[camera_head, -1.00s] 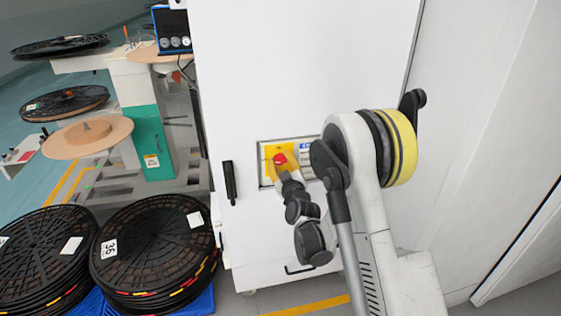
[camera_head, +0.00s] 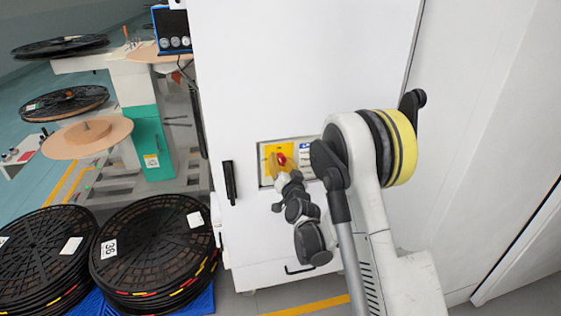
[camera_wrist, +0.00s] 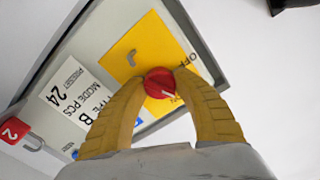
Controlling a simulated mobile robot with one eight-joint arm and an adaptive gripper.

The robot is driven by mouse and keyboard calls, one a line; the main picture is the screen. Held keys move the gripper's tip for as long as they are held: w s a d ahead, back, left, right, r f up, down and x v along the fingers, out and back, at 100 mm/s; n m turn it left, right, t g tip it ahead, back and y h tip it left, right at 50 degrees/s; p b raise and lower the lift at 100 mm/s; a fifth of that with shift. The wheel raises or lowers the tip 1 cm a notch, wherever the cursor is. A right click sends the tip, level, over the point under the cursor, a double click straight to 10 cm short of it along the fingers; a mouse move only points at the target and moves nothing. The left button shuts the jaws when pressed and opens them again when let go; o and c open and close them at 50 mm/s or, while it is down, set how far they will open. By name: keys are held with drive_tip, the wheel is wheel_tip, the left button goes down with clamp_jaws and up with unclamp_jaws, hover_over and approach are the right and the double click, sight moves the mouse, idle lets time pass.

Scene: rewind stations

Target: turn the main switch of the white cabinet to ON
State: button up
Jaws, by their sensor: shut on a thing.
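The white cabinet (camera_head: 300,80) stands upright in front of me, with a recessed panel on its face. The red main switch (camera_wrist: 159,83) sits on a yellow plate (camera_wrist: 135,50) in that panel; the head view shows its red knob (camera_head: 281,159) too. In the wrist view, part of the word OFF shows beside the switch, and lettering that looks like ON lies close to the knob, partly covered. My gripper (camera_wrist: 162,88) is shut on the switch, one yellow finger on each side. The wrist view is tilted relative to the panel.
A black door handle (camera_head: 230,182) is left of the panel, and a lower handle (camera_head: 299,269) is near the cabinet's bottom. Black reels (camera_head: 150,245) are stacked at the lower left. A white wall (camera_head: 490,130) stands close on the right.

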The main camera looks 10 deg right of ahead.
sight(279, 131)
drive_tip(key=shift+m, duration=2.3)
drive_tip(key=o, duration=1.2)
wheel_tip(279, 131, up, 10)
drive_tip(key=shift+r, duration=0.1)
